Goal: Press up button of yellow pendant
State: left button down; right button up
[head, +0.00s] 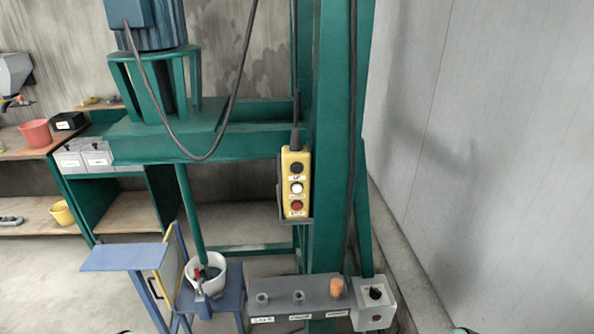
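Small labels sit under the buttons; the top one seems to read "UP", but the print is tiny. A black cable enters the pendant from above. Nothing touches the pendant's front. Neither of my grippers shows; only small dark slivers appear at the bottom edge, too little to identify.
The green column (334,120) stands behind the pendant. Shelves are at left; a plain wall (500,150) is at right.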

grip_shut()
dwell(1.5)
